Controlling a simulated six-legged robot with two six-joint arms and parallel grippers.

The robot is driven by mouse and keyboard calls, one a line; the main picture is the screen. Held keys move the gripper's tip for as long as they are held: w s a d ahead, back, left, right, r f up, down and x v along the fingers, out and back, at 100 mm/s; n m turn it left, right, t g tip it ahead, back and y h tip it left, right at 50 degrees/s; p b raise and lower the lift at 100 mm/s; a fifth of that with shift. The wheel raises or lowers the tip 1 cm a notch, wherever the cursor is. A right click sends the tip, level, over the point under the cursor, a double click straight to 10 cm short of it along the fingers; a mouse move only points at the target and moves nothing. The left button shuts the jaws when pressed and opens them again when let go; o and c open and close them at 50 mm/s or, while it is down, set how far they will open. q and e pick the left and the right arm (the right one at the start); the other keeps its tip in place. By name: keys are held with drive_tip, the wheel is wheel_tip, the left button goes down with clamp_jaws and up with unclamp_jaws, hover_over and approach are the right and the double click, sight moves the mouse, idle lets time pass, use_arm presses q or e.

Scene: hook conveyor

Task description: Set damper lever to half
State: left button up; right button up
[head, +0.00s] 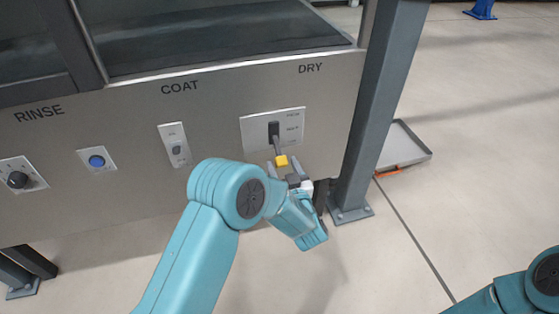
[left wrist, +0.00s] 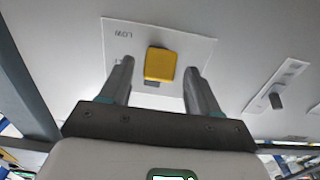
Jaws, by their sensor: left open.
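The damper lever's yellow knob (head: 281,161) sits at the end of a short lever that angles downward from a dark slot (head: 273,131) on a pale plate (head: 255,131) under the DRY label. Small words run down the plate's right side, too small to read in the head view. In the left wrist view the yellow knob (left wrist: 160,65) lies between the two fingers of my left gripper (left wrist: 159,70), with a gap on each side. The word LOW (left wrist: 124,33) shows upside down on the plate there. My left gripper (head: 285,174) is open just below the knob in the head view.
A small switch plate (head: 174,145) under COAT, a blue button (head: 96,161) and a black dial (head: 17,179) are on the same panel. A grey post (head: 375,110) stands right of the lever plate. A grey tray (head: 405,145) lies on the floor beyond it.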

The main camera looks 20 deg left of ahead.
sight(279, 154)
use_arm(q)
drive_tip(key=shift+b+x, duration=0.45)
drive_tip(key=shift+x, duration=1.8)
use_arm(e)
drive_tip(key=shift+w+f, duration=0.5)
drive_tip(key=shift+f, duration=0.2)
